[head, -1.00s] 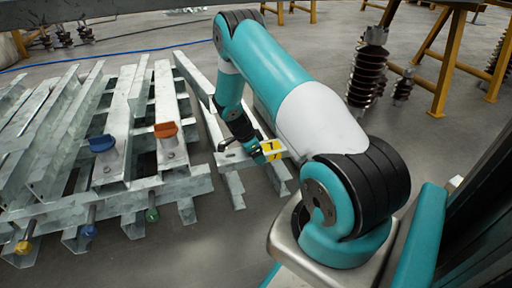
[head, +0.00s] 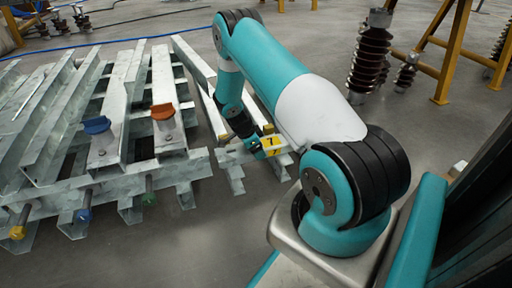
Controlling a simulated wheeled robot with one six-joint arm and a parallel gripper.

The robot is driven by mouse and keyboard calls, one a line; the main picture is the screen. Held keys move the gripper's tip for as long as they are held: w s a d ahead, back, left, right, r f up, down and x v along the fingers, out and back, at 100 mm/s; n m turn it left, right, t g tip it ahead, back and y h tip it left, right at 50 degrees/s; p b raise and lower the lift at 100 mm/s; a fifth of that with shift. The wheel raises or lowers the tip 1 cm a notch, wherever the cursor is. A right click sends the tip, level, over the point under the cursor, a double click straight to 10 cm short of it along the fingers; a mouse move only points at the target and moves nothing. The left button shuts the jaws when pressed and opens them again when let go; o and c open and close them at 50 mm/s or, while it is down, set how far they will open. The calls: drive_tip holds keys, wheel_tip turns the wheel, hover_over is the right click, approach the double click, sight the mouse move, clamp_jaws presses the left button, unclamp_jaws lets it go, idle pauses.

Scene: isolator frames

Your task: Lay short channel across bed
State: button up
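The short channel (head: 236,155) is a pale galvanized piece with a yellow label (head: 271,146), in the middle of the head view. My gripper (head: 256,148) is at this channel and appears closed on it; the fingertips are small and partly hidden. The channel is held roughly level, over the near end of a pair of long steel channels (head: 234,176). I cannot tell whether it touches them. The bed of stacked galvanized channels (head: 200,168) lies to the left, with long pieces resting on crosspieces. My gripper is right of this stack.
Brown insulators (head: 370,58) and yellow trestles (head: 443,80) stand at the right. The floor (head: 190,240) in front is clear.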

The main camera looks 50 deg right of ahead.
drive_tip(key=shift+f, duration=0.25)
drive_tip(key=o, duration=1.8)
drive_tip(key=shift+c, duration=0.2)
